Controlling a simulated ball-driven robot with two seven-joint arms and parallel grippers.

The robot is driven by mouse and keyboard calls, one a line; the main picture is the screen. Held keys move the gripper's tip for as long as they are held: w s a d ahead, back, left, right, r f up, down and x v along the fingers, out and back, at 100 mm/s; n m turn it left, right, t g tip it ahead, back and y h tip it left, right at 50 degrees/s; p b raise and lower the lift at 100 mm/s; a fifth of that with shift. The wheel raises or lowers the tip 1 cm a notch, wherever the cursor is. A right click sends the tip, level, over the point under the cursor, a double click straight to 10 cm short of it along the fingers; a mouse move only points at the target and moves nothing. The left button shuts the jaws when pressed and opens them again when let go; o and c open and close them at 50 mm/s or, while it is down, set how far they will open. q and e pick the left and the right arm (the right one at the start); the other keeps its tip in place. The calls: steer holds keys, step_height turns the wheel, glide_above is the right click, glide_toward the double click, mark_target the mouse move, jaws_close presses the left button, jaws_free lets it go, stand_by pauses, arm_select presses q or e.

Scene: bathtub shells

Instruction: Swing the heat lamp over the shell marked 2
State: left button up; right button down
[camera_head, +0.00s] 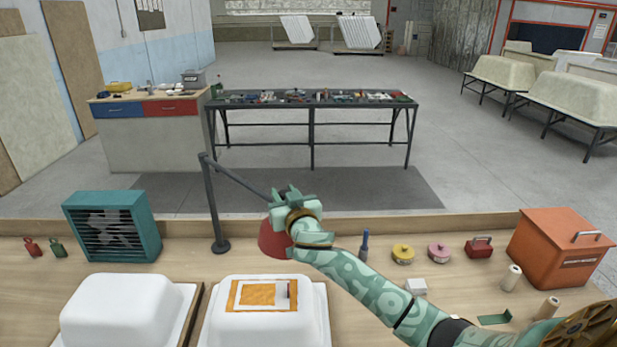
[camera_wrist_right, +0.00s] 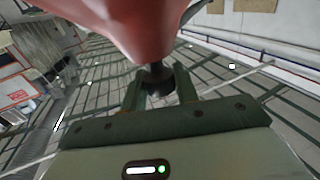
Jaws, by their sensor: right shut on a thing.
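The heat lamp has a dark post (camera_head: 215,205) standing on the bench and a thin arm reaching right to a red shade (camera_head: 272,238). In the right wrist view the shade (camera_wrist_right: 120,28) fills the top, with a dark knob (camera_wrist_right: 155,77) between the fingers. My right gripper (camera_head: 285,194) is shut on the lamp at this knob. The shade hangs above the back edge of the right white shell (camera_head: 310,318), which carries an orange-framed patch (camera_head: 262,295). Another white shell (camera_head: 120,305) lies to its left. I can read no number on either shell. My left gripper is not in view.
A teal fan (camera_head: 112,226) stands left of the post. Red and green bottles (camera_head: 44,247) are at far left. Yellow and pink tins (camera_head: 403,253), a small red box (camera_head: 479,247) and an orange box (camera_head: 560,249) are on the right. The bench between post and fan is narrow.

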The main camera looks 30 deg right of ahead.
steer(key=a+h, duration=0.1)
steer(key=a, duration=0.1)
steer(key=a+m+h+b, duration=0.1)
steer(key=a+g+b, duration=0.1)
steer(key=a, duration=0.1)
steer(key=shift+s+a+f+m+h, duration=0.25)
steer(key=shift+s+a+m+h, duration=0.05)
steer(key=shift+s+m+h, duration=0.1)
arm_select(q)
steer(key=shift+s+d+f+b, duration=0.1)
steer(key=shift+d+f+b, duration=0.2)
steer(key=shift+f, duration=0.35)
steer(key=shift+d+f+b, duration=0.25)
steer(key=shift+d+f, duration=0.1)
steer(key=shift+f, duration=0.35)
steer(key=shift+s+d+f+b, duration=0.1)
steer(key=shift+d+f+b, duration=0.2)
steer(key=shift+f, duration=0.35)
arm_select(e)
steer(key=shift+a+r+m+h, duration=0.15)
steer(key=shift+a+m+h, duration=0.1)
steer(key=shift+a, duration=0.6)
steer(key=shift+a+r+m+h, duration=0.15)
steer(key=shift+a+h, duration=0.1)
steer(key=shift+a, duration=0.55)
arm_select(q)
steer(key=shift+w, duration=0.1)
arm_select(e)
steer(key=c, duration=1.1)
jaws_free()
